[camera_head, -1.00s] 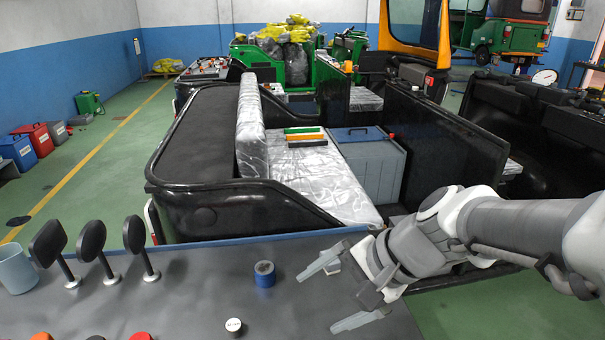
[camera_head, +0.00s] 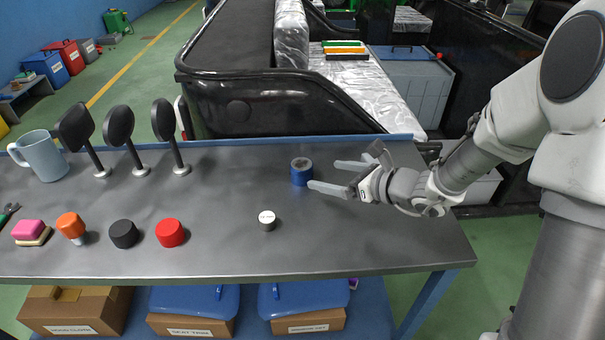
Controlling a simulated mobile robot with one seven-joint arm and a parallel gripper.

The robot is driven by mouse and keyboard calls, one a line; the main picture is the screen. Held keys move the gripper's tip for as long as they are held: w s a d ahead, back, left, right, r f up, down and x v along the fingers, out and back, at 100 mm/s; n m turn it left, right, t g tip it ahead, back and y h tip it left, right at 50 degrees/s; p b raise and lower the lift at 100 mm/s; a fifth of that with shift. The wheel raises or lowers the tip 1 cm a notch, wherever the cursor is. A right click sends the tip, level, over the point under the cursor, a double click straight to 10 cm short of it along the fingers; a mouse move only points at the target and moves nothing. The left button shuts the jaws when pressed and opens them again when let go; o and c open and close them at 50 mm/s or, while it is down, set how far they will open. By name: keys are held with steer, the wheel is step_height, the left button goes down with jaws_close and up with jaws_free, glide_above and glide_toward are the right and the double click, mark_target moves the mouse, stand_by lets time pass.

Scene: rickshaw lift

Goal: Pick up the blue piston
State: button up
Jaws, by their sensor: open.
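The blue piston (camera_head: 301,174) is a short blue cylinder with a darker greyish top. It stands upright on the grey workbench (camera_head: 240,258), right of the middle and near the back edge. My gripper (camera_head: 322,176) is open, reaching in from the right with its fingers pointing left. The fingertips are close to the piston's right side. One finger lies toward the far side and one toward the near side. I cannot tell whether either finger touches it.
A small white-topped cylinder (camera_head: 267,220) stands in front of the piston. A red cylinder (camera_head: 170,233), a black cylinder (camera_head: 124,234), an orange-topped piece (camera_head: 71,227), black mirrors (camera_head: 119,127) and a mug (camera_head: 41,156) are further left. The bench's right front is clear.

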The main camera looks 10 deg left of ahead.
mark_target(309, 172)
steer(key=b+x, duration=0.1)
steer(key=x, duration=0.5)
steer(key=shift+w+a+f+b, duration=0.15)
steer(key=shift+a+f+b, duration=0.15)
steer(key=shift+r+b+x, duration=0.1)
steer(key=shift+b+x, duration=0.35)
steer(key=shift+x, duration=1.05)
steer(key=shift+r+b+x, duration=0.15)
steer(key=shift+b+x, duration=0.25)
steer(key=shift+x, duration=1.15)
steer(key=shift+w, duration=0.15)
